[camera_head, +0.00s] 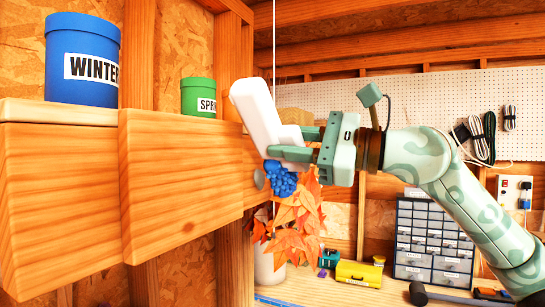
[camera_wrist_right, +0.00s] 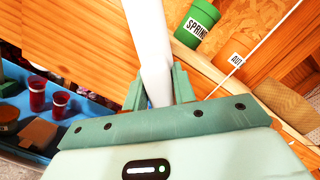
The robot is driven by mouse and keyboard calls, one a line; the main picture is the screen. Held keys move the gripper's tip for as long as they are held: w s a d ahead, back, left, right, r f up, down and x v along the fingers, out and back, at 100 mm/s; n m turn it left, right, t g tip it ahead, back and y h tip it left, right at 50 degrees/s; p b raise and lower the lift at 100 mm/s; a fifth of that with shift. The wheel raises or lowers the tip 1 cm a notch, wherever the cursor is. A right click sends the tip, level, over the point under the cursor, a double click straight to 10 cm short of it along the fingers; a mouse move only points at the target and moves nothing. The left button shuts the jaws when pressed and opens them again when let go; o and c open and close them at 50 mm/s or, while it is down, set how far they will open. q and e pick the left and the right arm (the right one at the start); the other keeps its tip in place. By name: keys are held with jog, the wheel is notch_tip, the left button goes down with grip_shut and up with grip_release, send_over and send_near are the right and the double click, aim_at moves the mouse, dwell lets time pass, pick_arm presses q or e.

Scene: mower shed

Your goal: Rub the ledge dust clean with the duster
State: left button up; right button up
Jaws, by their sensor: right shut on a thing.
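My right gripper (camera_head: 290,143) is shut on the duster, whose white handle (camera_head: 258,108) sticks up to the upper left. The duster's blue fluffy head (camera_head: 281,178) hangs below the fingers. In the right wrist view the white handle (camera_wrist_right: 150,45) stands between the green fingers (camera_wrist_right: 158,88). The wooden ledge (camera_head: 180,180) runs along the left wall. A small grey patch (camera_head: 259,180), perhaps the dust, shows on its face just left of the blue head; I cannot tell whether they touch. My left gripper is out of view.
A blue WINTER tin (camera_head: 82,60) and a green SPRING tin (camera_head: 198,97) stand on the ledge. An orange tin (camera_wrist_right: 235,52) shows in the wrist view. Orange leaves (camera_head: 295,225) in a pale pot stand below the duster. A drawer cabinet (camera_head: 432,240) and yellow box (camera_head: 359,273) are on the bench.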

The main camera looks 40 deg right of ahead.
aim_at(302, 143)
jog(key=shift+b+v, duration=0.45)
jog(key=shift+v, duration=0.45)
jog(key=shift+s, duration=0.2)
jog(key=shift+w+r, duration=0.1)
jog(key=shift+b+v, duration=0.95)
jog(key=shift+v, duration=0.1)
jog(key=shift+s+d+r, duration=0.1)
jog(key=shift+s+d, duration=0.05)
jog(key=shift+s, duration=0.4)
jog(key=shift+w, duration=0.15)
